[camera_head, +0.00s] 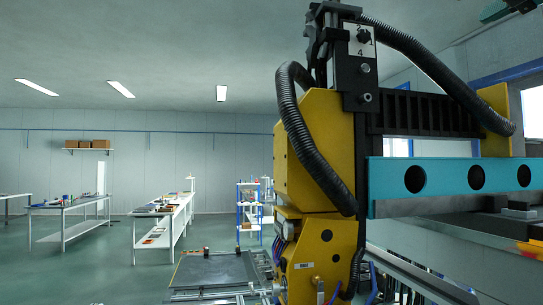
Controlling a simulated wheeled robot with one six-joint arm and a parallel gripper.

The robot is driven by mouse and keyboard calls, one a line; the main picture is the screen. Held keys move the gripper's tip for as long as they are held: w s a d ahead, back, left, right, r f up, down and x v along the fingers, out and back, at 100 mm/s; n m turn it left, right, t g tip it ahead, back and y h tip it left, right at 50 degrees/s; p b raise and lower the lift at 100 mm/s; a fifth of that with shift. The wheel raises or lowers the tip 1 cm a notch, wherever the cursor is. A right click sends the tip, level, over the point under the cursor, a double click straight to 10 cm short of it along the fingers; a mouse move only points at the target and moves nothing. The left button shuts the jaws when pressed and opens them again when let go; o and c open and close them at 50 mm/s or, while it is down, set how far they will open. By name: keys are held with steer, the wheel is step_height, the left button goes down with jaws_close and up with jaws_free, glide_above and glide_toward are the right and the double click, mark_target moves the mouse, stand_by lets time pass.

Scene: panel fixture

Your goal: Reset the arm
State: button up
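My gripper is not in view, and I cannot make out any part of my arm for certain. A large yellow and black machine (306,150) fills the middle right of the head view. A black selector knob (364,37) on a white plate with numbers sits near its top. A teal beam (446,178) with round holes runs from it to the right edge. Thick black corrugated hoses (322,170) curve over it.
A flat dark plate (213,270) on a metal frame lies low, left of the machine. Long tables (163,222) with small items stand at the left. A blue and white shelf rack (249,210) stands farther back. Green floor (100,275) is open at the lower left.

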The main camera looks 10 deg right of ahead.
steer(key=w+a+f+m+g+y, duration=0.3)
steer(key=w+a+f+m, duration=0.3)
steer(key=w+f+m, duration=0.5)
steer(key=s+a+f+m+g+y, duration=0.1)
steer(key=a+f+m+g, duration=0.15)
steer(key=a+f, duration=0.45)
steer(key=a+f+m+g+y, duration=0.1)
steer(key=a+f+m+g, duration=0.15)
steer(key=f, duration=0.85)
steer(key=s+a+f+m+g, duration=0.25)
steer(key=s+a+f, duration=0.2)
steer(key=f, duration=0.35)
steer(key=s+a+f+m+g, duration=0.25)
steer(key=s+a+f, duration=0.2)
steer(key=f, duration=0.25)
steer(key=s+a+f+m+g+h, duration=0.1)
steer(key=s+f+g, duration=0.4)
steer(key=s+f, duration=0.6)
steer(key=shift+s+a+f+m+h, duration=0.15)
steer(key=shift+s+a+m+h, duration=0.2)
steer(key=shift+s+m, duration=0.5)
